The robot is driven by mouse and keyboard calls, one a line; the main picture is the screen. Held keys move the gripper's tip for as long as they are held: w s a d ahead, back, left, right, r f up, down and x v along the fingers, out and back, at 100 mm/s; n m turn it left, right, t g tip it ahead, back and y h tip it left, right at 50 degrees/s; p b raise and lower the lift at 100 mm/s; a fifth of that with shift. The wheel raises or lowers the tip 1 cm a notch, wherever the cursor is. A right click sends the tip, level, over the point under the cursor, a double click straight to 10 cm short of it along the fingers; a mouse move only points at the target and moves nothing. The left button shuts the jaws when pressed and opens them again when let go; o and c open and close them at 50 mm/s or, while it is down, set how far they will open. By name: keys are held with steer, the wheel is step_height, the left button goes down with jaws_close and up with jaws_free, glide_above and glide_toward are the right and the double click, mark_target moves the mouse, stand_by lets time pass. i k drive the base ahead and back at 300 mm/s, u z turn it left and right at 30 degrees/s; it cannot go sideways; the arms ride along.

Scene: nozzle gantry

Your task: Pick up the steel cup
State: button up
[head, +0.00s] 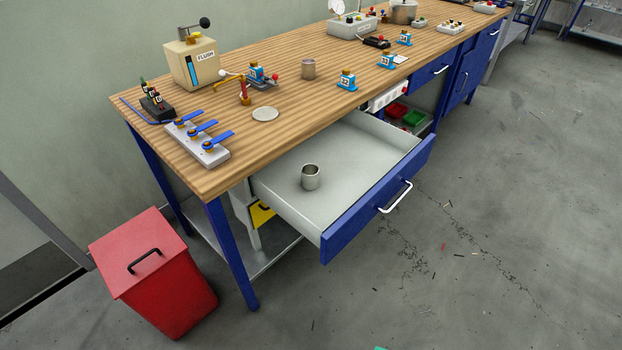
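A small steel cup (311,178) stands upright inside the open drawer (365,150), towards its left side. A second small metal cup (308,69) of similar shape and a slightly browner tone stands upright on the wooden bench top (290,105). I cannot tell from the picture which one the task means. My gripper is not in view.
The drawer's blue front (378,200) sticks out over the floor. Left are a red lidded bin (150,275) and a blue bench leg (232,255). The bench holds a FLUSH tank (193,65), a valve block (200,142) and a white disc (265,114). Floor at right is open.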

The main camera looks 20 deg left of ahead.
mark_target(310, 172)
steer(key=k, duration=0.65)
steer(key=u, duration=0.3)
steer(key=i, duration=0.8)
steer(key=u, duration=0.85)
steer(key=i, duration=0.6)
steer(key=u, duration=0.3)
